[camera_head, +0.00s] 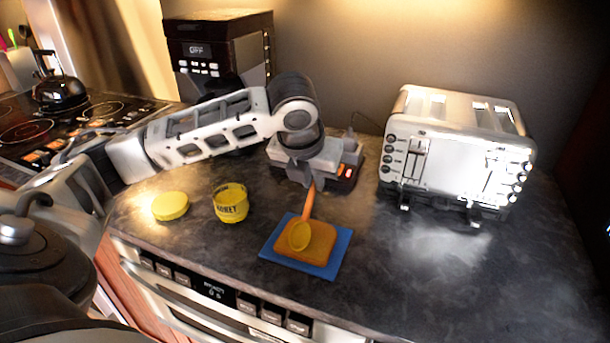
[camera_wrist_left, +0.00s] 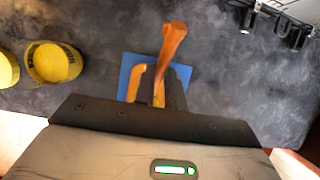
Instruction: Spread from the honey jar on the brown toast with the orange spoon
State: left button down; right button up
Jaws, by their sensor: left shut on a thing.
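My left gripper (camera_head: 305,181) is shut on the handle of the orange spoon (camera_head: 308,203), with its fingers pointing down. The spoon's bowl is over the brown toast (camera_head: 318,247) and looks to touch its top. The toast lies on a blue square board (camera_head: 342,262). The yellow honey jar (camera_head: 231,208) stands open to the left of the board. In the left wrist view the spoon (camera_wrist_left: 172,42) sticks up past the gripper (camera_wrist_left: 160,88), which hides most of the toast. The honey jar (camera_wrist_left: 52,64) shows at the left there. My right gripper is not in view.
A yellow lid (camera_head: 170,206) lies left of the jar. A silver toaster (camera_head: 455,150) stands at the right, and a black coffee machine (camera_head: 218,55) at the back. A stove with a kettle (camera_head: 60,92) is at the far left. The counter right of the board is clear.

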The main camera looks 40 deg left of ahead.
pick_arm(q)
jog(key=shift+w+d, duration=0.1)
jog(key=shift+d, duration=0.2)
jog(key=d, duration=0.1)
jog(key=w+d, duration=0.1)
jog(key=shift+d, duration=0.3)
dwell(0.5)
jog(key=shift+s+a, duration=0.1)
jog(key=shift+s+a, duration=0.2)
jog(key=shift+a, duration=0.45)
jog(key=shift+s+a, duration=0.2)
jog(key=shift+a, duration=0.4)
jog(key=shift+r, duration=0.1)
jog(key=shift+s+a, duration=0.2)
jog(key=shift+a, duration=0.5)
jog(key=shift+s+a, duration=0.2)
jog(key=shift+a, duration=0.45)
